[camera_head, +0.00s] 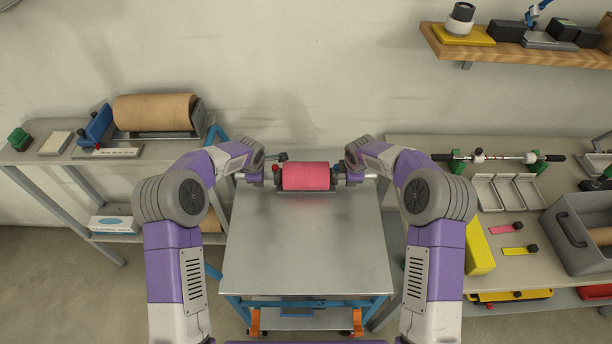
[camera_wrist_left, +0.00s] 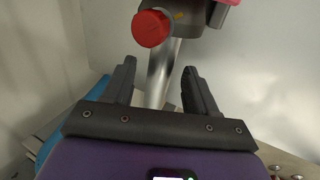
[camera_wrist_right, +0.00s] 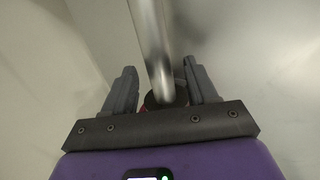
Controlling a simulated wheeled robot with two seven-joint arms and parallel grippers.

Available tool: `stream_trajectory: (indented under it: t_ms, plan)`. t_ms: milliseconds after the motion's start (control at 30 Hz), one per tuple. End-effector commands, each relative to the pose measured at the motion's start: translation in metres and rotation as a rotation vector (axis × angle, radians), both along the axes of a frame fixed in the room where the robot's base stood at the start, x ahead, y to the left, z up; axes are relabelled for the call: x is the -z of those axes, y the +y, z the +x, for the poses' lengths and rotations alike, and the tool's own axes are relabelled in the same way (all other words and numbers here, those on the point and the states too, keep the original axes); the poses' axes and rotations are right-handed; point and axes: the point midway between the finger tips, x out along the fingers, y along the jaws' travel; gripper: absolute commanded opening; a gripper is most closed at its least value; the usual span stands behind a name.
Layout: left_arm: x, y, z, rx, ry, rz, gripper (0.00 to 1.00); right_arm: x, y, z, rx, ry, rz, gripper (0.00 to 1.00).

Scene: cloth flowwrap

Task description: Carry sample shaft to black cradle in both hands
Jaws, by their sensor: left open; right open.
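The shaft is a bare metal rod with a pink-red roll (camera_head: 306,177) around its middle, lying level across the far end of the metal cart. Dark end blocks (camera_head: 337,174) hold it above a low base; I take this as the black cradle but cannot be sure. My left gripper (camera_head: 257,177) is open at the shaft's left end; in the left wrist view the rod (camera_wrist_left: 160,75) passes between its fingers, near a red knob (camera_wrist_left: 152,28). My right gripper (camera_head: 355,177) is open at the right end, with the rod (camera_wrist_right: 153,50) between its fingers. Contact is unclear.
The cart top (camera_head: 305,245) is bare in front of the shaft. The left bench holds a brown roll (camera_head: 155,112) on a stand. The right bench holds another rod (camera_head: 515,157) on green supports, white trays (camera_head: 485,192) and a grey bin (camera_head: 570,235). A shelf (camera_head: 500,50) hangs above.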

Motion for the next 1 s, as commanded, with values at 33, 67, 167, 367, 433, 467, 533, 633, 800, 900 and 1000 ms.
stream_trajectory:
  t_ms: [33,67,167,367,433,467,533,633,800,900,1000]
  plan:
    - [0.007,-0.001,0.002,-0.001,0.002,-0.001,0.57,0.007,0.000,0.003,0.000,0.001,-0.001,0.57]
    - [0.010,0.000,0.004,-0.001,0.001,-0.001,0.57,0.010,0.000,0.004,0.000,0.002,-0.001,0.57]
    - [0.017,0.000,0.007,-0.001,0.001,0.000,0.57,0.017,-0.001,0.007,0.001,0.001,-0.001,0.57]
    - [0.021,0.000,0.009,0.000,0.000,0.000,0.57,0.021,-0.001,0.009,0.001,0.000,0.000,0.57]
    - [0.021,0.000,0.009,0.000,-0.001,0.000,0.57,0.021,-0.001,0.009,0.001,0.000,0.000,0.57]
    - [0.021,0.000,0.009,0.000,-0.001,0.000,0.57,0.021,0.000,0.009,0.001,0.000,0.000,0.57]
    - [0.021,0.000,0.009,0.000,0.000,0.000,0.57,0.021,0.000,0.009,0.001,0.000,0.000,0.57]
    - [0.021,0.000,0.009,0.000,0.000,0.000,0.42,0.021,0.000,0.009,0.000,0.000,0.000,0.42]
    - [0.021,0.000,0.009,0.000,0.000,0.000,0.16,0.021,0.000,0.009,0.000,0.000,0.000,0.16]
    - [0.021,0.000,0.009,0.000,0.000,0.000,0.01,0.021,0.000,0.009,0.000,0.000,0.000,0.01]
    - [0.021,0.000,0.009,0.000,0.000,0.000,0.00,0.021,0.000,0.009,0.000,0.000,0.000,0.00]
